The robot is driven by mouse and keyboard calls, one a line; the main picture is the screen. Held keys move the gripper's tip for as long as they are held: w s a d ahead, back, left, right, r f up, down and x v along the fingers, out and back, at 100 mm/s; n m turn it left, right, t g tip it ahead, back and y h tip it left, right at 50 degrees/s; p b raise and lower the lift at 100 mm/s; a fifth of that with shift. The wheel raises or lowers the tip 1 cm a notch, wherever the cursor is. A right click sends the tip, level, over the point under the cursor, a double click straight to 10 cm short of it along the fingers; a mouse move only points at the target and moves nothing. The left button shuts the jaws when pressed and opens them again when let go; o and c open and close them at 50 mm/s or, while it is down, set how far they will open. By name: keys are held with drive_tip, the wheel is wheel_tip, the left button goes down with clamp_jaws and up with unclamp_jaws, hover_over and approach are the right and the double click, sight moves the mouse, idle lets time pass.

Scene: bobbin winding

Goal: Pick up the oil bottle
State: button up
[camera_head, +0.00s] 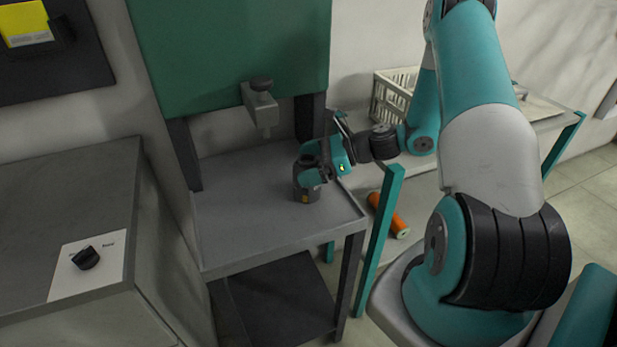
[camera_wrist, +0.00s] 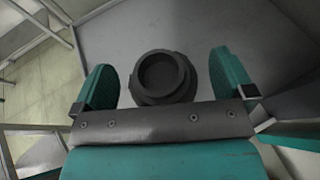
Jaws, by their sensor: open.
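The oil bottle appears to be the dark, squat vessel (camera_head: 304,194) with a small yellow mark, standing upright on the grey metal table (camera_head: 235,205). In the wrist view the same dark vessel (camera_wrist: 160,80) shows from above as a round collar with a recessed top. My gripper (camera_head: 312,176) is at the vessel's upper part, coming from the right. In the wrist view my gripper (camera_wrist: 165,72) is open, with one teal finger on each side of the vessel. Gaps show between the vessel and both fingers. My gripper hides part of the vessel in the head view.
A green machine panel (camera_head: 230,45) with a metal clamp (camera_head: 262,105) stands behind and above the table. An orange spool (camera_head: 389,215) lies on a lower surface to the right. A crate (camera_head: 391,98) is behind my arm.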

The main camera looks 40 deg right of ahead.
drive_tip(key=shift+w+a, duration=0.1)
drive_tip(key=c, duration=1.1)
drive_tip(key=shift+c, duration=0.7)
drive_tip(key=shift+r, duration=0.1)
